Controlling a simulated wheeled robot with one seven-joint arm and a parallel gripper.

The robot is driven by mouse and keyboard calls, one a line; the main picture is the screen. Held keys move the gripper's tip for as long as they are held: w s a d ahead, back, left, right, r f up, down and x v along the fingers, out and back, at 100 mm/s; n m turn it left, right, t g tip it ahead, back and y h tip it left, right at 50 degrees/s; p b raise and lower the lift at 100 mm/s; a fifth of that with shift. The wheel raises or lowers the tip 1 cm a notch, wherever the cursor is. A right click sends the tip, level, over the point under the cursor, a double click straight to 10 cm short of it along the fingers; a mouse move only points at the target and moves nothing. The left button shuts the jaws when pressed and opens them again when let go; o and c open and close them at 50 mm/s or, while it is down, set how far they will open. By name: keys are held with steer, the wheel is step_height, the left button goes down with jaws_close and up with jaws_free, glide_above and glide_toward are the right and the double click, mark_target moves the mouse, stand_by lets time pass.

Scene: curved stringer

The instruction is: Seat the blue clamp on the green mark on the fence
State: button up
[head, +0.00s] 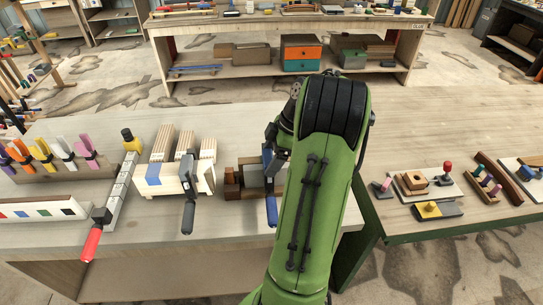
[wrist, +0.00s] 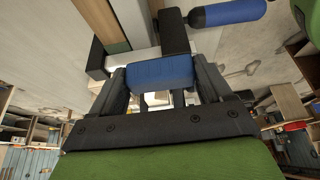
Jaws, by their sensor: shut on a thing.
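My gripper is shut on a blue block-like piece (wrist: 160,72), which appears to be part of the blue clamp. A blue handle (wrist: 228,12) and a dark bar (wrist: 175,32) show just beyond it. In the head view the blue handle (head: 271,208) hangs beside my arm, which hides most of the clamp and my gripper. The likely fence is a pale strip (head: 45,200) with several coloured squares at the front left. A narrow green strip (wrist: 118,47) lies near the gripped piece in the wrist view.
A rack (head: 65,173) of coloured spring clamps stands at the left. A red-handled bar clamp (head: 92,243) and a dark-handled clamp (head: 188,215) stand between it and my arm, near stacked wood strips (head: 163,143). Small fixtures (head: 425,187) occupy the right-hand bench.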

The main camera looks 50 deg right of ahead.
steer(key=o, duration=1.8)
steer(key=shift+c, duration=0.2)
steer(key=shift+r, duration=0.1)
steer(key=p+v, duration=0.8)
steer(key=v, duration=0.7)
steer(key=shift+r, duration=0.35)
steer(key=shift+s, duration=0.1)
